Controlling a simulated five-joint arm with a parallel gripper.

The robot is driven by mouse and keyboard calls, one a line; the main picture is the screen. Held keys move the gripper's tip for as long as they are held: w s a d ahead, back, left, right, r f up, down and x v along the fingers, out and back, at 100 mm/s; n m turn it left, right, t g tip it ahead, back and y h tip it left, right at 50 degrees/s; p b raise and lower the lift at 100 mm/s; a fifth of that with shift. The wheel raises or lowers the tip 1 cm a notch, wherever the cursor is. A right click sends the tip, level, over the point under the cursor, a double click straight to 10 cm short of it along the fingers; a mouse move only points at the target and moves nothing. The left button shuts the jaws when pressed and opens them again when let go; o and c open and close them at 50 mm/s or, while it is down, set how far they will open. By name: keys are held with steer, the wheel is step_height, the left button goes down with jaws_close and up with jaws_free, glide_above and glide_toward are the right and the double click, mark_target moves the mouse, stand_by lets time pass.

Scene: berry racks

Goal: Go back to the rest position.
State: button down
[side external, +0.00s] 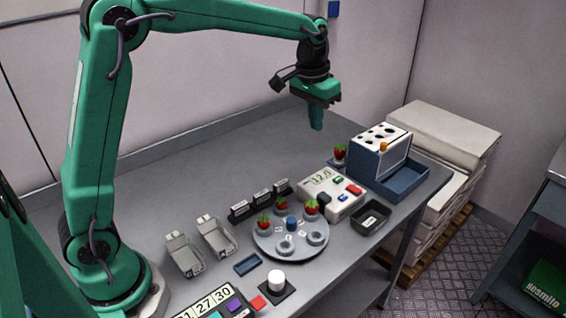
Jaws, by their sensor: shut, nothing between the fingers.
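My gripper (317,119) is at the end of my green arm, in the side external view. It points down and is shut with nothing in it. It hangs in the air above the table (265,158), behind the box with buttons and left of the rack with holes. It appears apart from everything on the table.
A round grey plate (292,258) holds several strawberries. A button box (333,197) stands beside it. A white-topped rack (379,150) stands in a blue tray (410,180), with a strawberry (340,152) at its left. The table's back left is clear.

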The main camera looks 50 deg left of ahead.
steer(key=s+a+r+t, duration=0.1)
steer(key=s+r, duration=0.2)
steer(key=s, duration=0.4)
steer(key=s+a+r+t, duration=0.1)
steer(key=s+r, duration=0.1)
steer(key=s, duration=0.5)
steer(key=s+f+t, duration=0.2)
steer(key=s+f, duration=0.2)
steer(key=s, duration=0.9)
steer(key=shift+s+a, duration=0.25)
steer(key=shift+a, duration=0.05)
steer(key=c, duration=2.2)
jaws_free()
